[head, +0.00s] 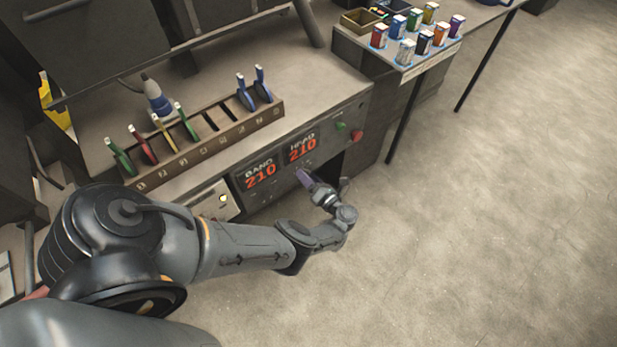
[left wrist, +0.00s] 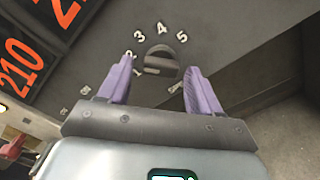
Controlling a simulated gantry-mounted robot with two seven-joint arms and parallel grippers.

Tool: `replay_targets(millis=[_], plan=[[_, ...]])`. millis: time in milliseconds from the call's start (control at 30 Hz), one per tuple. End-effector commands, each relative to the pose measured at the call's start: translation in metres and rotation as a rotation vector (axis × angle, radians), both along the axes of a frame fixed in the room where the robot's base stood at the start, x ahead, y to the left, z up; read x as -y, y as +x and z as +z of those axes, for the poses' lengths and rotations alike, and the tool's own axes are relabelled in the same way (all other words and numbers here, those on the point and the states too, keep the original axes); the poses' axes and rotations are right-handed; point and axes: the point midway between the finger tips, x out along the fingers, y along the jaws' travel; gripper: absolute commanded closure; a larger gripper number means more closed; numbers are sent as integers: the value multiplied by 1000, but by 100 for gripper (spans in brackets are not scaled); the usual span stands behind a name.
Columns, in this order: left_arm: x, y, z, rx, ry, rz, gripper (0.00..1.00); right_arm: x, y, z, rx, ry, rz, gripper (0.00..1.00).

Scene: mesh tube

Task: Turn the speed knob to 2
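The dark round speed knob (left wrist: 163,58) sits on the grey machine front in the left wrist view, with white numerals around it. The 3, 4 and 5 are clear; the 2 is partly behind a finger. The knob has a raised bar, but I cannot tell which numeral it points to. My left gripper (left wrist: 159,68) is open, its two purple fingers on either side of the knob with gaps showing. In the head view the left gripper (head: 304,178) is at the machine front and hides the knob. My right gripper is in neither view.
Two red displays, BAND (head: 261,176) and HEAD (head: 302,149), both read 210. A green button (head: 340,125) and a red button (head: 357,135) are to the right. A tool rack (head: 215,145) lies along the bench edge. The floor in front is clear.

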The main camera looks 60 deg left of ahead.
Motion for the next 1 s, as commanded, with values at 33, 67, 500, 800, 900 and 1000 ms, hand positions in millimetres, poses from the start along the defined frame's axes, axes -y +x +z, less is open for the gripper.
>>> replay_targets(millis=[33, 67, 500, 800, 900, 1000], plan=[[0, 0, 0, 0, 0, 0, 34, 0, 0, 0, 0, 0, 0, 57], [0, 0, 0, 0, 0, 0, 34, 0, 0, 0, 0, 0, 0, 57], [18, 3, -1, -2, -2, -1, 34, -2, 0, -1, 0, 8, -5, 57], [68, 12, -1, -1, -2, -2, 34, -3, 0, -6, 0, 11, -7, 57], [82, 14, -1, 1, 0, -1, 34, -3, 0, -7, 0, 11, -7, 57], [94, 16, -1, 0, 0, -1, 34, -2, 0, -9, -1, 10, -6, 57]])
